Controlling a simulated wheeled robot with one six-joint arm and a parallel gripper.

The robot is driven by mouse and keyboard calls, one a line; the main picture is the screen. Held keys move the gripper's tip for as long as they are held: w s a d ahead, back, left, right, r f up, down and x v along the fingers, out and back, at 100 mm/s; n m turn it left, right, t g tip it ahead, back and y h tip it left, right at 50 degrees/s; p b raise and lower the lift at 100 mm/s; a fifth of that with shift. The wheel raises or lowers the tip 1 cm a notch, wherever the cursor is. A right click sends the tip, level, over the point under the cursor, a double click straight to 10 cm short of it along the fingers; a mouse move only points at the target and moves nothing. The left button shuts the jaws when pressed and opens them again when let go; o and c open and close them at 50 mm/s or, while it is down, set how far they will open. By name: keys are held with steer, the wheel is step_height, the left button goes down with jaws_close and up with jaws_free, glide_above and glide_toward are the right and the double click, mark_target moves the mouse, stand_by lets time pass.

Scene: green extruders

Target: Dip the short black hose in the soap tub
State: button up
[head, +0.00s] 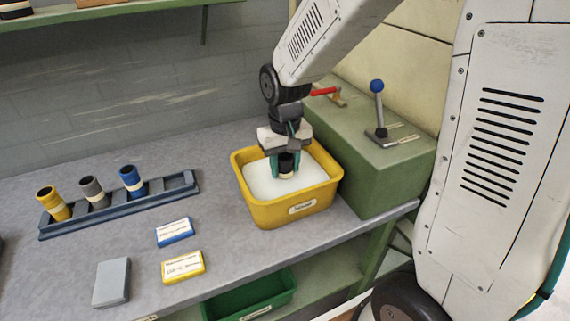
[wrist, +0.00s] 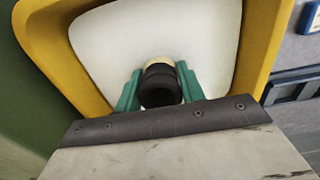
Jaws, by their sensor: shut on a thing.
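The yellow soap tub (head: 262,212) stands on the grey bench and holds white soap (head: 262,182). My gripper (head: 286,165) points down over the tub with its green fingers shut on the short black hose (head: 287,161). In the wrist view, the hose (wrist: 160,87) sits between the two green fingers (wrist: 159,88), with its dark open end toward the camera and a cream band at its far side. The hose's lower end is at or just above the white soap; I cannot tell whether it touches.
A green machine (head: 385,165) with a blue-knobbed lever (head: 377,100) and a red handle (head: 324,91) stands right of the tub. A dark rack (head: 120,205) at left holds yellow, grey and blue hoses. Blue (head: 174,232) and yellow (head: 183,267) cards and a grey block (head: 111,282) lie in front.

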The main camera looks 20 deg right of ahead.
step_height(320, 180, up, 12)
stand_by(0.9)
